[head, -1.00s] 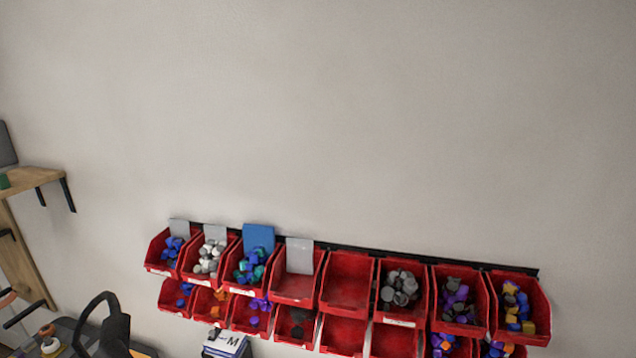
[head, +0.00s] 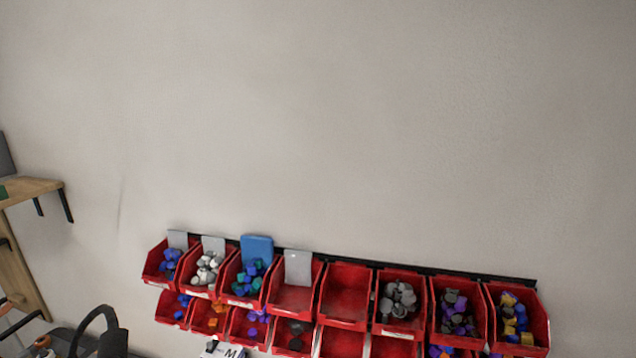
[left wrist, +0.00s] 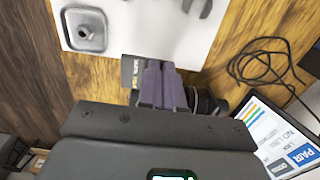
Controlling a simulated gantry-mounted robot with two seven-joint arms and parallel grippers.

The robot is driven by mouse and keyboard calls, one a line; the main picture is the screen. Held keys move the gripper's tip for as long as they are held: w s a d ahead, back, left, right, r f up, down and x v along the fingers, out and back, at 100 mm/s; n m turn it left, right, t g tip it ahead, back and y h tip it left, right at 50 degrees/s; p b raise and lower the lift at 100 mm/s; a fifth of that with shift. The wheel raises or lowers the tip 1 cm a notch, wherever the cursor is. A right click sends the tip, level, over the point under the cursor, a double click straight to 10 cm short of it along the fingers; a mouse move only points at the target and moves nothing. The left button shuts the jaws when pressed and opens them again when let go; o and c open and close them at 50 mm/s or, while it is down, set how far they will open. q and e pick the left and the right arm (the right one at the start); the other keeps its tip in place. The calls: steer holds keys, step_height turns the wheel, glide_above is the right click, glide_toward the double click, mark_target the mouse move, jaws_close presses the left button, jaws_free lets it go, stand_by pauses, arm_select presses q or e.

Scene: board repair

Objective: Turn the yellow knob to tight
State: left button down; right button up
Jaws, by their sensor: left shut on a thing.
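I cannot make out a yellow knob in either view. In the left wrist view my left gripper (left wrist: 161,72) has its two dark purple-grey fingers close together over the wooden table. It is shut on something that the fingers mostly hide. A small black piece with faint pale markings (left wrist: 130,74) shows just left of the fingertips; I cannot tell whether it is the held thing. A dark rounded part (left wrist: 207,104) shows to the right of the fingers. Neither of my grippers shows in the head view.
In the left wrist view, a white sheet (left wrist: 150,32) carries a grey square part with a hole (left wrist: 85,29). A black cable (left wrist: 262,68) lies at right, above a lit screen (left wrist: 285,140) reading "PAIR". The head view shows wall-mounted red bins (head: 346,297) of small parts.

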arm_select(q)
steer(key=shift+s+d+f, duration=0.1)
steer(key=shift+s, duration=0.1)
steer(key=shift+r, duration=0.25)
steer(key=r+p, duration=0.5)
steer(key=shift+a+r, duration=0.2)
steer(key=shift+r, duration=0.05)
steer(key=shift+w, duration=0.1)
